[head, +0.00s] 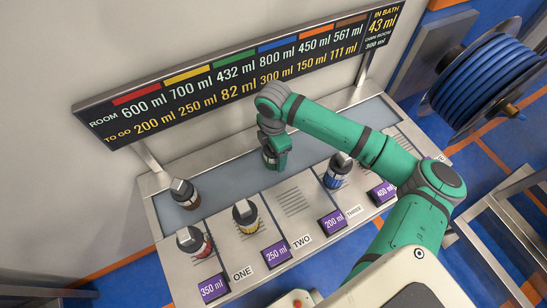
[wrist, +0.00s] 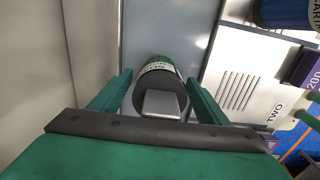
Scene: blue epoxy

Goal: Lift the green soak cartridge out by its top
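The green soak cartridge (wrist: 162,66) stands in the grey-blue bath strip, seen from above in the wrist view with its dark cap and square pale top knob (wrist: 161,103). Its label is mostly hidden by the cap. My gripper (wrist: 160,76) is over it, one finger on each side. Gaps show between the fingers and the knob, so it looks open. In the head view my gripper (head: 276,158) points down into the bath and hides most of the cartridge.
A brown-banded cartridge (head: 186,196) stands at the bath's left end. Red (head: 199,246), yellow (head: 248,221) and blue (head: 336,177) cartridges stand on the front panel. A volume sign (head: 235,88) rises behind. A blue hose reel (head: 485,80) is at upper right.

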